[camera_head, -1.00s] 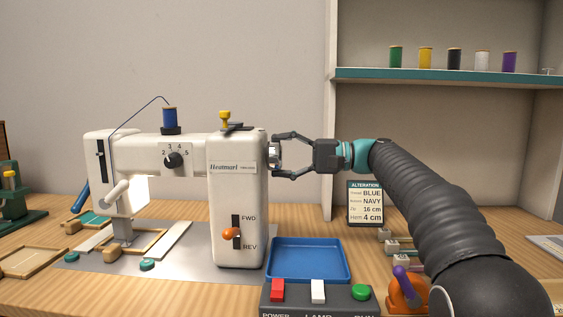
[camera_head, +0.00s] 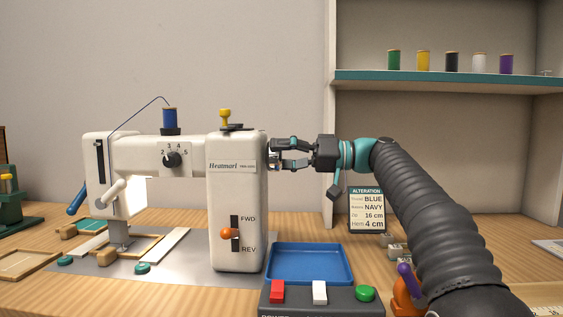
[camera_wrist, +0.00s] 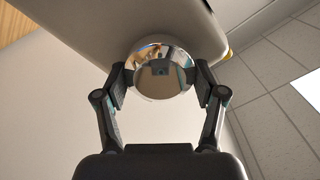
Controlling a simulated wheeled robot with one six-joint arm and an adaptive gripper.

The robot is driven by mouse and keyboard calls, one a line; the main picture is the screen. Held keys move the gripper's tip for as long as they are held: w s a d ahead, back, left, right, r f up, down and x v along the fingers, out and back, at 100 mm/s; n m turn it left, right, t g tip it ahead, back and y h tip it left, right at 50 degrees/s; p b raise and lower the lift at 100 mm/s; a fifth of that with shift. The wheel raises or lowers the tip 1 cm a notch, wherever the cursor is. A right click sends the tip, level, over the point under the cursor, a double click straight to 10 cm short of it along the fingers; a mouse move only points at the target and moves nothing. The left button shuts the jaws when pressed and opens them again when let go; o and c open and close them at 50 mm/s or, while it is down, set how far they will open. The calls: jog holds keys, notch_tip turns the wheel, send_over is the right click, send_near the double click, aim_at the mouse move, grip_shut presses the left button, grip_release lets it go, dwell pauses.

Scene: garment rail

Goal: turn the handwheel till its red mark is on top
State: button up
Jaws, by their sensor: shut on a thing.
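The handwheel (camera_wrist: 163,82) is a round, shiny chrome knob on the right end of the white sewing machine (camera_head: 236,195). My gripper (camera_head: 284,155) is at that end, its fingers closed around the wheel. In the wrist view my gripper (camera_wrist: 160,86) has one finger on each side of the rim. The wheel's face reflects the room and the gripper. No red mark can be made out in either view. In the head view the fingers mostly hide the wheel.
A blue tray (camera_head: 308,264) and a control box with red, white and green buttons (camera_head: 318,294) stand in front. A teal-edged shelf (camera_head: 450,78) with thread spools is at upper right.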

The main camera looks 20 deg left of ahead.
jog(key=shift+n+b, duration=0.3)
jog(key=shift+n, duration=0.6)
jog(key=o, duration=1.1)
jog(key=shift+o, duration=0.2)
jog(key=shift+d, duration=0.1)
jog(key=v, duration=1.1)
jog(key=shift+d, duration=0.4)
jog(key=shift+w, duration=0.1)
